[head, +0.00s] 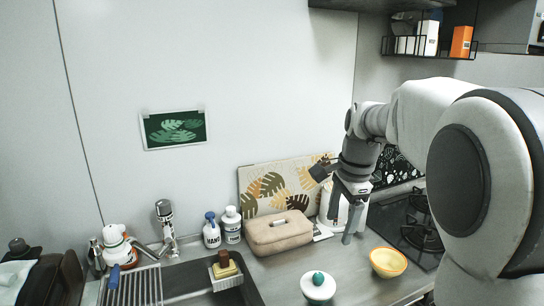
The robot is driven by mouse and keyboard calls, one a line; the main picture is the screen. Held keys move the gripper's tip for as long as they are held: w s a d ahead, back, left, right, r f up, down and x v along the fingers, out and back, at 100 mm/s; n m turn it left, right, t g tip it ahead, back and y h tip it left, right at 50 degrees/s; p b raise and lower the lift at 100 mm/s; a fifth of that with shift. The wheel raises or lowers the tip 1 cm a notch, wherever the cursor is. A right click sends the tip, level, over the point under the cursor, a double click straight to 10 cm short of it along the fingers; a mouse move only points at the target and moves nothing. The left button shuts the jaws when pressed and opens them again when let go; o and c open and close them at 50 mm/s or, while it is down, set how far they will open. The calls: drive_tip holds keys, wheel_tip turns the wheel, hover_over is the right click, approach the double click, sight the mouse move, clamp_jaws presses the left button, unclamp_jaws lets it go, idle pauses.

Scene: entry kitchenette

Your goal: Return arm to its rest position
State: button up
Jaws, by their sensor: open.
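My arm reaches in from the right side of the head view, bent over the counter. My gripper (345,220) points down and is open, its fingers apart, with nothing seen between them. It is above the counter, in front of a white rounded appliance (327,203) that it partly hides. A beige case (278,233) lies just left of the gripper, and a yellow bowl (388,262) stands to the lower right of it.
The sink (235,292) with a rack is at left, beside soap bottles (212,232). A stove (415,228) is behind the bowl. A wire shelf (430,47) hangs upper right.

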drive_tip(key=s+a+n+t, duration=0.1)
drive_tip(key=s+n+t, duration=0.3)
drive_tip(key=s+n, duration=1.1)
drive_tip(key=s, duration=0.9)
drive_tip(key=shift+s+f+h, duration=0.15)
drive_tip(key=shift+f+h, duration=0.25)
drive_tip(key=shift+d, duration=0.1)
idle(0.9)
